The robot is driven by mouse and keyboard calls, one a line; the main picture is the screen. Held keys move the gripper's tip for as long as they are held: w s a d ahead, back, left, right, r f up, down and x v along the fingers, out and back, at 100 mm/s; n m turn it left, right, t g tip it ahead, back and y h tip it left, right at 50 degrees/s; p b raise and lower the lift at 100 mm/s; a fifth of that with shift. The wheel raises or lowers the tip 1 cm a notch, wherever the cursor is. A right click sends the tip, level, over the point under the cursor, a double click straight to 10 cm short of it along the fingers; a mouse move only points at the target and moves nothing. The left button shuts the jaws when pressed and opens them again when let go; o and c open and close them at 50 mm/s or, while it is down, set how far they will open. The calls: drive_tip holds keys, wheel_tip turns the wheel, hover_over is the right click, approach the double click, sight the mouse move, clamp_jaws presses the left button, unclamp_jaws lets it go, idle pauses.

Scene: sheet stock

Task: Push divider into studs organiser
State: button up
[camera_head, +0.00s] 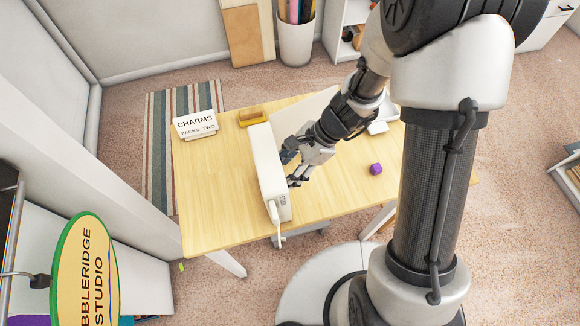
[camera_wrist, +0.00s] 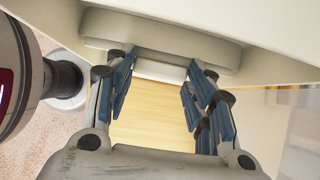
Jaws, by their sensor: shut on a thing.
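A tall, narrow off-white case (camera_head: 268,165) with small dark print on its near end stands on the wooden table; I cannot confirm that it is the studs organiser. My gripper (camera_head: 292,170) is at its right side. In the wrist view, my blue-padded fingers (camera_wrist: 160,85) point at a pale overhanging body (camera_wrist: 160,35). They are shut on a small white piece (camera_wrist: 160,71) at their tips, with a wide gap between the fingers. Whether this piece is the divider I cannot tell. The pale body hides what lies behind it.
A "CHARMS" sign (camera_head: 195,125) and a yellow-brown block (camera_head: 252,116) sit at the table's back left. A white cord or lever (camera_head: 277,222) hangs by the case's near end. The table's front left (camera_head: 215,215) is clear.

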drive_tip(key=shift+a, duration=0.1)
drive_tip(key=o, duration=1)
drive_tip(key=shift+o, duration=0.2)
drive_tip(key=v, duration=1.2)
drive_tip(key=shift+c, duration=0.2)
